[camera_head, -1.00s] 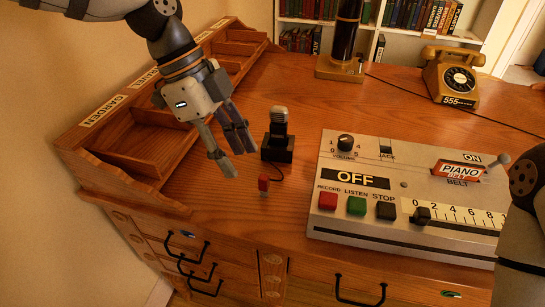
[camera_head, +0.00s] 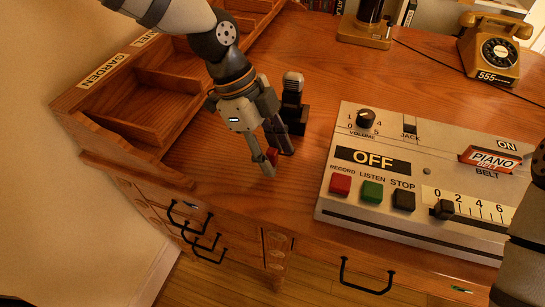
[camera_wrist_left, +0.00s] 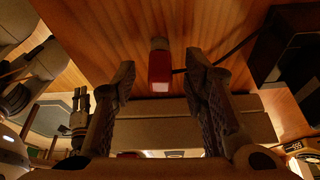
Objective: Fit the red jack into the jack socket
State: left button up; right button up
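The red jack (camera_head: 271,155) is upright on the desk, left of the grey recorder. It also shows in the left wrist view (camera_wrist_left: 160,68), with a cable leaving its side. My left gripper (camera_head: 278,161) is open at the jack, one finger on either side of it in the head view. In the left wrist view, the jack lies ahead between the open fingers (camera_wrist_left: 160,85), with a gap on both sides. The jack socket (camera_head: 410,130) is a dark slot marked JACK on the recorder's top.
The microphone (camera_head: 293,92) on its black base stands just behind my left gripper. The recorder (camera_head: 325,208) fills the desk's right side, with my right arm at its right edge. A wooden tray rack (camera_head: 112,118) lines the left. A yellow telephone (camera_head: 492,52) stands far back.

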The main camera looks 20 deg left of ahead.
pick_arm(q)
jog(key=shift+r, duration=0.1)
grip_shut()
